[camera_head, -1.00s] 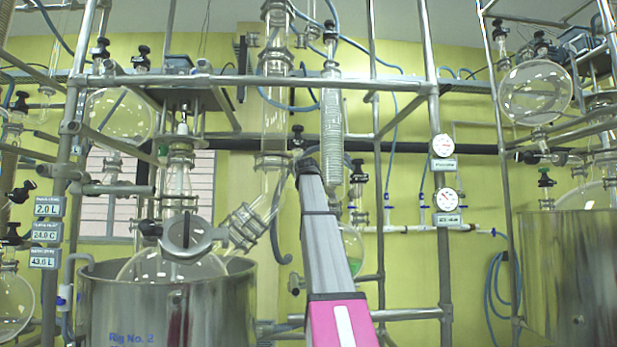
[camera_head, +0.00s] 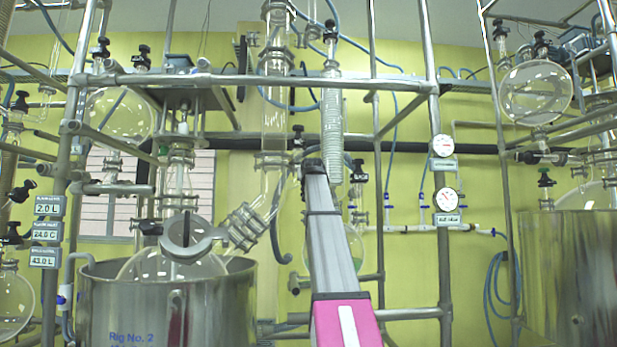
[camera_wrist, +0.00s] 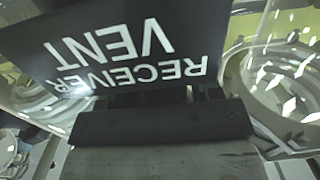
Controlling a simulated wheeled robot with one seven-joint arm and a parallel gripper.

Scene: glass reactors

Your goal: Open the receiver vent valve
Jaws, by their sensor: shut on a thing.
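In the wrist view a black plate with white letters reading RECEIVER VENT (camera_wrist: 125,50) appears upside down, close in front of my gripper (camera_wrist: 160,98). My gripper is shut on the receiver vent valve at this plate; the valve's handle and the jaw contact are mostly hidden by the plate and the dark gripper body. In the head view my gripper (camera_head: 313,166) is at the top of my grey arm, beside the glass column and coiled condenser. The valve itself cannot be made out there behind my arm.
Clear glassware (camera_wrist: 285,80) is close at the right in the wrist view. In the head view a coiled condenser (camera_head: 331,120) and an angled glass tube (camera_head: 245,228) flank my arm. Metal frame bars (camera_head: 260,81) cross above. A steel vessel (camera_head: 200,300) stands at lower left.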

